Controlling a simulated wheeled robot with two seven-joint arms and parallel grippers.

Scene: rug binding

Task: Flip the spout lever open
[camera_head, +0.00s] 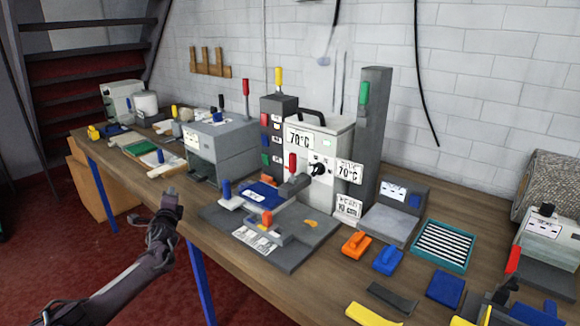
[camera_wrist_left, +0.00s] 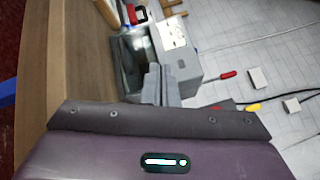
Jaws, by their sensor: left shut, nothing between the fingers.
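A white glue-pot-like machine (camera_head: 325,140) labelled 70°C stands at the middle of the bench. A grey spout block (camera_head: 294,186) juts from its front, with an upright red-handled lever (camera_head: 292,162) that looks like the spout lever. My left gripper (camera_head: 172,193) is shut and empty, in front of the bench's front edge, well left of the spout and apart from it. In the left wrist view its shut fingers (camera_wrist_left: 160,82) point toward a grey box machine (camera_wrist_left: 180,45). I cannot make out the spout lever in the wrist view. My right gripper does not show.
The grey box machine (camera_head: 222,148) stands left of the spout. A tall grey column (camera_head: 371,140) stands behind. Orange (camera_head: 355,244) and blue (camera_head: 388,260) blocks lie to the right.

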